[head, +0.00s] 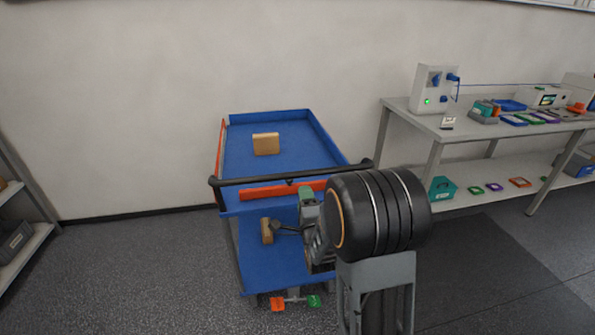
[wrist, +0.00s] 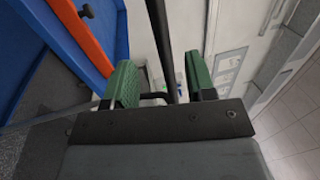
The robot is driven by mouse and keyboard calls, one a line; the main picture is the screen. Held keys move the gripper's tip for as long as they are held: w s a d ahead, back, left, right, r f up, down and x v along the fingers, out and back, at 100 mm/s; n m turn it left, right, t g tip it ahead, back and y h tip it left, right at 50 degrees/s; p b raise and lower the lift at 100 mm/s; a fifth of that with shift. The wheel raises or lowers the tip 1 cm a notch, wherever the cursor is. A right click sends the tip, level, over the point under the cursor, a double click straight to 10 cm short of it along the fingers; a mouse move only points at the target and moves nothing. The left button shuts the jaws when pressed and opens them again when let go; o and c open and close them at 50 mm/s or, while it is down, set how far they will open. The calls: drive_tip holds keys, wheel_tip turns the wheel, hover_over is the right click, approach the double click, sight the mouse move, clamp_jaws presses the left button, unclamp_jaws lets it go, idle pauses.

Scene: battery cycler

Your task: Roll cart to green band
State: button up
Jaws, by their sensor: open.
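The blue cart (head: 260,276) stands in the middle of the head view, with orange-red edge strips and a black handle bar (head: 250,180) across its near end. My gripper (head: 308,192) is at the handle, partly hidden by my arm. In the wrist view the black bar (wrist: 165,40) runs between the two green finger pads of my gripper (wrist: 162,82). The jaws are open, with gaps visible beside the bar. A red pedal (head: 277,304) and a green pedal (head: 314,300) show at the cart's foot. No green band on the floor is in view.
A cardboard box (head: 265,144) lies on the cart's top tray, and another brown item (head: 267,231) is on the lower shelf. A workbench (head: 460,130) with devices and trays stands at right, and a shelf (head: 30,245) at far left. Floor left of the cart is clear.

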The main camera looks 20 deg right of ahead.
sight(298, 177)
drive_tip(key=p+x, duration=0.2)
drive_tip(key=x, duration=0.9)
drive_tip(key=shift+w, duration=0.3)
drive_tip(key=shift+c, duration=0.3)
clamp_jaws()
